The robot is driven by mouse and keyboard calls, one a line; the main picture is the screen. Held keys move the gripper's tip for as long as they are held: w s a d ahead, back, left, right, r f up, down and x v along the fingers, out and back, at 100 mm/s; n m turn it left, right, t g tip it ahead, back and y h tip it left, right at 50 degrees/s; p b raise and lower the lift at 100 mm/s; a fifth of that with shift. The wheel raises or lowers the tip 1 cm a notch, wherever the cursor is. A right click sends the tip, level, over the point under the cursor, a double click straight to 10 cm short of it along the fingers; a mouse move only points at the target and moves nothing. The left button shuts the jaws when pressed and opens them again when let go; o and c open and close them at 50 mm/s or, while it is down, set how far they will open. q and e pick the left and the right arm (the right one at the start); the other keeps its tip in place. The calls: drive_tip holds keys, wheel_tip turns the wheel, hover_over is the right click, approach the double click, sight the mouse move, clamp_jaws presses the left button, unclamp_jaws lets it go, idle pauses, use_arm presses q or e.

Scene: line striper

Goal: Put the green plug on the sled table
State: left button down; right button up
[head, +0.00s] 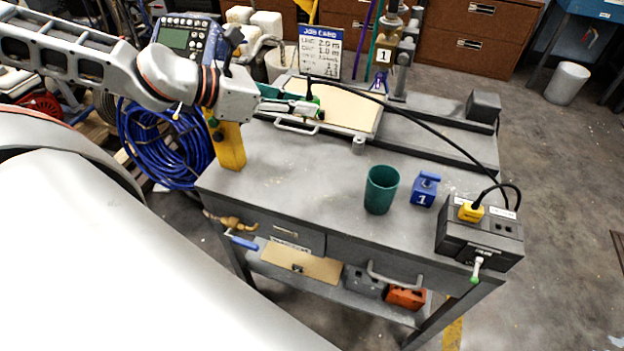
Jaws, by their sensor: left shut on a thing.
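My left gripper (318,108) reaches in from the upper left and is shut over the left part of the sled table (353,108), a cream board in a grey frame at the back of the bench. It is shut on a small dark and green piece, which I take for the green plug (316,100); the fingers hide much of it. I cannot tell whether the plug touches the board. A black cable runs from there across the bench to the right. My right gripper is not in view.
A black socket box (465,240) with a yellow plug (471,211) stands at the bench's right end. A teal cup (381,190) and blue block (425,190) stand at the front. A yellow post (228,147) is at the left. The bench's front left is clear.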

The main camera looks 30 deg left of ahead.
use_arm(q)
wheel_tip(320, 180, down, 15)
drive_tip(key=b, duration=0.3)
drive_tip(key=shift+f, duration=0.2)
wheel_tip(320, 180, down, 4)
drive_tip(key=shift+f+b, duration=0.1)
drive_tip(key=shift+b, duration=0.4)
drive_tip(key=c, duration=2)
unclamp_jaws()
